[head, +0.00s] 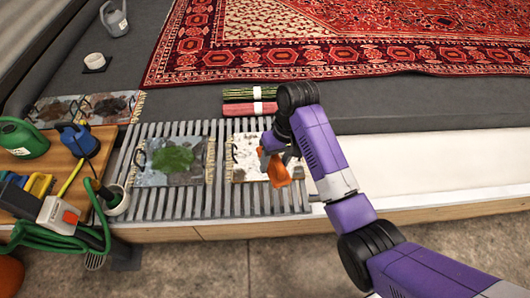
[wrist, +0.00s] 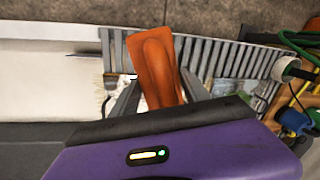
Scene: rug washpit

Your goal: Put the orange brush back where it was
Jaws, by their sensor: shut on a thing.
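The orange brush (head: 279,172) is in my gripper (head: 283,152), above a pale fringed mat piece (head: 243,160) on the grey slatted grate (head: 225,203). In the wrist view the brush (wrist: 157,65) stands out between the two fingers of my gripper (wrist: 152,98), with its orange back facing the camera. The fingers are shut on it. Whether the brush touches the mat piece below cannot be told. The arm hides part of the mat piece's right side.
A second fringed piece with a green patch (head: 173,159) lies left on the grate. Rolled green (head: 249,91) and red (head: 249,108) textiles lie behind. A wooden bench (head: 60,170) at left holds a green watering can (head: 20,138) and a blue item (head: 78,139). A green hose (head: 50,238) hangs nearby.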

